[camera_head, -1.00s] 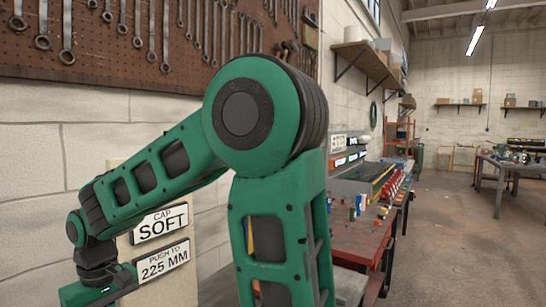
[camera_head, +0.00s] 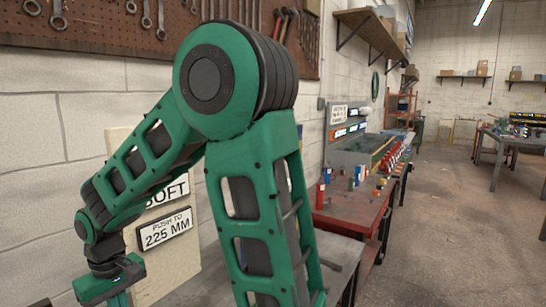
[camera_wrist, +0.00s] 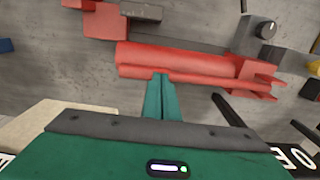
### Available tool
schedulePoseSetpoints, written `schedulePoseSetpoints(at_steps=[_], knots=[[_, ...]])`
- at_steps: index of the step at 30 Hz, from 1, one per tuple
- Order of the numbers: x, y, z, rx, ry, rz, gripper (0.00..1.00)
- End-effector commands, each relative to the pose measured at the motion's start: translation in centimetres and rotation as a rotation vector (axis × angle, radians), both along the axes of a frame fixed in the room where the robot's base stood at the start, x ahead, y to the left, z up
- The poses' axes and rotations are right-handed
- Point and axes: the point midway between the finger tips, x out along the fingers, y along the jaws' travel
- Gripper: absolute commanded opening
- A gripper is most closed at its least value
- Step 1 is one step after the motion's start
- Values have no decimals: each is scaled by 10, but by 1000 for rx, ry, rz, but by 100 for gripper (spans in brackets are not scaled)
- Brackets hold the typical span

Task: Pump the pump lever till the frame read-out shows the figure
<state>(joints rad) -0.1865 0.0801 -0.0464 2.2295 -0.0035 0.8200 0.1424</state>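My gripper (camera_wrist: 161,85) hangs at the bottom left of the head view, where its green body (camera_head: 110,283) is cut by the frame edge. In the wrist view its two teal fingers lie close together, with nothing visible between them. Their tips overlap the lower edge of a red cylinder unit (camera_wrist: 180,62) on the grey bench; I cannot tell if they touch it. Dark bars (camera_wrist: 228,110) stick out at the right of the fingers; I cannot tell if one is the pump lever. A sign (camera_head: 166,229) reads "PUSH TO 225 MM". I cannot make out the frame read-out.
A sign above, partly covered by my arm, shows "SOFT" (camera_head: 168,192). A dark block with a knob (camera_wrist: 262,35) stands right of the red unit. A red workbench (camera_head: 350,212) with small coloured items stands beyond my arm.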

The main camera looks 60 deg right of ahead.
Motion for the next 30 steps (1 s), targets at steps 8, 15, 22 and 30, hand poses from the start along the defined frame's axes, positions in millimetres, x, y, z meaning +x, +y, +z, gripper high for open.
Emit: schedulePoseSetpoints(at_steps=[8, 15, 22, 30], knots=[[1, 0, 35, 0, -3, -1, 0], [1, 0, 60, 0, -2, -1, 0], [0, -1, 64, -1, 0, -1, 0], [0, -1, 64, -1, 0, -1, 0]])
